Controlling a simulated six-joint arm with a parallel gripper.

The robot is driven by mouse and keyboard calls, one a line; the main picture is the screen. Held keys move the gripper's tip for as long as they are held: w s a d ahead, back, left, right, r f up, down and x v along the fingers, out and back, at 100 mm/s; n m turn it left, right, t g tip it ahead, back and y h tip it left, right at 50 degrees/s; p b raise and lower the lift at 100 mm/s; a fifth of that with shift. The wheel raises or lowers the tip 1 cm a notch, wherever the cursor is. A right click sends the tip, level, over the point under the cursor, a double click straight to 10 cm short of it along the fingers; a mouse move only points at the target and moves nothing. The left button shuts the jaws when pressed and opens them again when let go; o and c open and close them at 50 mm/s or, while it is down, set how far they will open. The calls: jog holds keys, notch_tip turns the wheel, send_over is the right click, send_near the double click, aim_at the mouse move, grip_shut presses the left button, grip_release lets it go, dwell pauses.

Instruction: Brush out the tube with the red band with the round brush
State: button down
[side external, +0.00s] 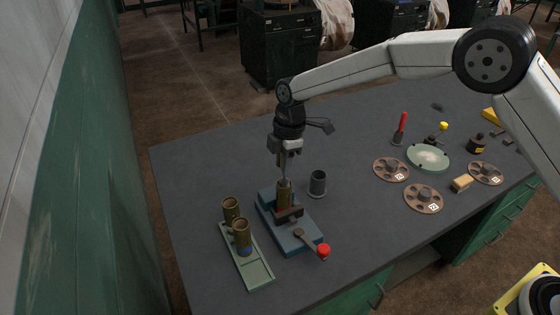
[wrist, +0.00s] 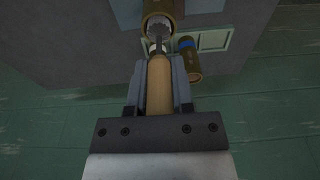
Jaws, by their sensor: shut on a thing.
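My gripper (side external: 287,148) is shut on the round brush by its wooden handle (wrist: 159,88), pointing down. The brush's grey shaft (side external: 284,170) runs down to a brass-coloured tube (side external: 285,194) standing upright in a blue vise (side external: 292,236). In the wrist view the brush head (wrist: 158,26) is at the mouth of this tube (wrist: 166,7); how deep it sits I cannot tell. A reddish-brown part shows low around the clamped tube, but I cannot tell whether it is a band or the vise jaw. A blue-banded tube (side external: 242,234) and another tube (side external: 231,207) stand on a green tray (side external: 258,273).
A dark open cup (side external: 318,182) stands right of the vise. The vise handle has a red knob (side external: 323,252). Farther right are brown discs (side external: 423,198), a pale green dish (side external: 428,157), a sponge-like block (side external: 461,184) and a red-handled tool (side external: 402,124). The table's back left is clear.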

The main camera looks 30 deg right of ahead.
aim_at(284, 179)
jog(key=shift+f, duration=1.9)
jog(key=shift+r, duration=0.1)
jog(key=shift+r, duration=2.15)
jog(key=shift+f, duration=0.2)
jog(key=shift+f, duration=2.1)
jog(key=shift+r, duration=0.1)
jog(key=shift+r, duration=2.2)
